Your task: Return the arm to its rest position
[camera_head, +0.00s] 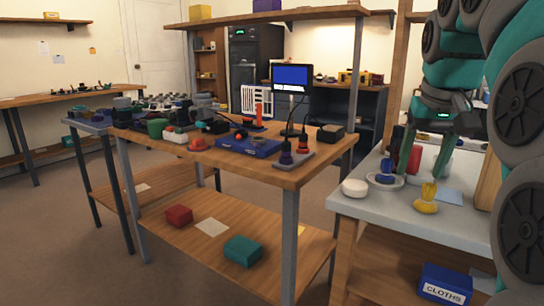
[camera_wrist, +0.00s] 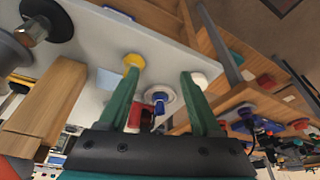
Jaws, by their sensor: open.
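My gripper (camera_head: 421,172) hangs with its two green fingers pointing down over the light grey counter (camera_head: 462,222) at the right. It is open, and I see nothing held between the fingers. In the wrist view my gripper (camera_wrist: 160,74) has its fingers wide apart. A blue-topped piece on a white dish (camera_wrist: 160,97) shows in the gap between them, apparently below. The same blue piece (camera_head: 386,165) stands left of the fingers in the head view. My arm fills the right edge there.
A yellow piece (camera_head: 427,198) and a white round object (camera_head: 355,188) stand on the counter near the gripper. A blue cloths box (camera_head: 446,284) sits below. A wooden block (camera_wrist: 55,95) shows in the wrist view. The wooden workbench (camera_head: 330,155) at left holds a blue tray (camera_head: 249,146) and several tools.

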